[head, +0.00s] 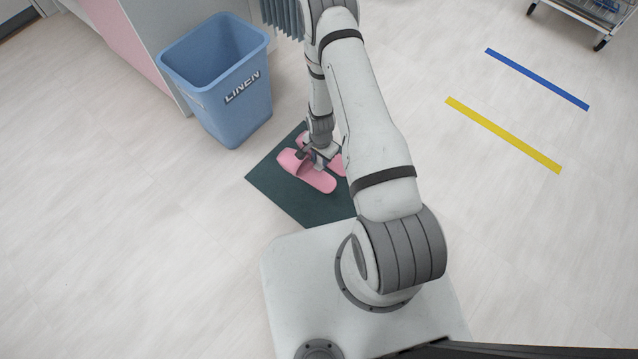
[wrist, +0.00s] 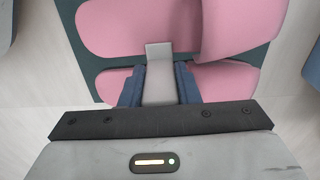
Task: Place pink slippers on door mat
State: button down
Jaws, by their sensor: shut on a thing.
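Two pink slippers lie side by side over the dark green door mat (head: 275,190). The left slipper (head: 310,178) shows almost whole in the head view; the right slipper (head: 338,167) is mostly hidden behind my arm. My gripper (head: 318,162) points down at the left slipper's inner edge and is shut on it. In the wrist view, my gripper (wrist: 158,55) overlaps the edge of the upper slipper (wrist: 120,25), and the other slipper (wrist: 225,80) lies below it, partly behind the gripper. A strip of mat (wrist: 110,67) shows between them. I cannot tell whether the held slipper touches the mat.
A blue linen bin (head: 235,115) stands just behind the mat, beside a white and pink counter (head: 125,35). Yellow tape (head: 503,135) and blue tape (head: 537,79) mark the floor at right. A wheeled cart (head: 585,15) is at the upper right. The left floor is clear.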

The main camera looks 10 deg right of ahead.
notch_tip(320, 180, down, 11)
jog(key=b, duration=0.7)
jog(key=shift+f, duration=0.15)
jog(key=shift+b, duration=0.3)
jog(key=shift+f, duration=0.25)
jog(key=c, duration=1.1)
grip_release()
jog(key=shift+r, duration=0.1)
jog(key=shift+r, duration=0.1)
